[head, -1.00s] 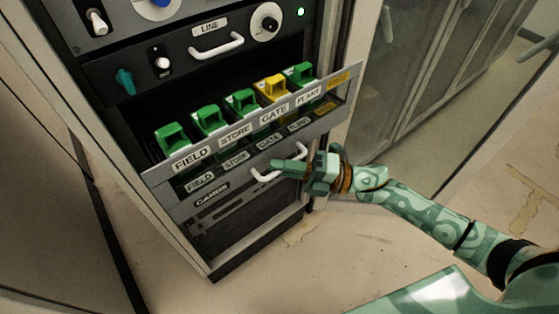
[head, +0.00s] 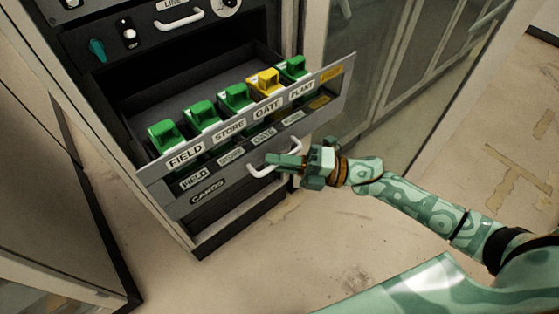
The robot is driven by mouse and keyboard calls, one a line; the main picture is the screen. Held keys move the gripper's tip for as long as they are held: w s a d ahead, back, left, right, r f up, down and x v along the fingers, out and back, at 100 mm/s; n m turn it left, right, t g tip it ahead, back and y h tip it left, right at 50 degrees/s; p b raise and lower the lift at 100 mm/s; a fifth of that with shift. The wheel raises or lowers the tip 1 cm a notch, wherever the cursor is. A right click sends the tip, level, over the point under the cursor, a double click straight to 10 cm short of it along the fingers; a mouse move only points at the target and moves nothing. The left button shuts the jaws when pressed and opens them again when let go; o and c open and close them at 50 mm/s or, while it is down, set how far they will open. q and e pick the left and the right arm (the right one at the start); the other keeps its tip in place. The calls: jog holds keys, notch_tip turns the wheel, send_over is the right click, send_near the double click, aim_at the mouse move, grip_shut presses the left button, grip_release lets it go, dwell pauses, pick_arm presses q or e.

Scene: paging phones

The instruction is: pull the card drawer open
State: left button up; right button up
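The card drawer (head: 208,190) is a grey-fronted drawer marked CARDS, and it stands out of the dark cabinet. Labels along the front read FIELD, STORE, GATE and PLANT. The white bar handle (head: 260,173) is low on the drawer front. My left gripper is not in view.
Above the drawer is a black panel with a teal knob (head: 97,48), a toggle switch (head: 128,35) and another white handle (head: 180,18). A glass-fronted cabinet (head: 400,70) stands at the right. The floor in front is clear.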

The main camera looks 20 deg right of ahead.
jog(key=shift+o, duration=1.4)
jog(key=v, duration=1.6)
jog(key=shift+d+b, duration=0.15)
jog(key=shift+b, duration=0.3)
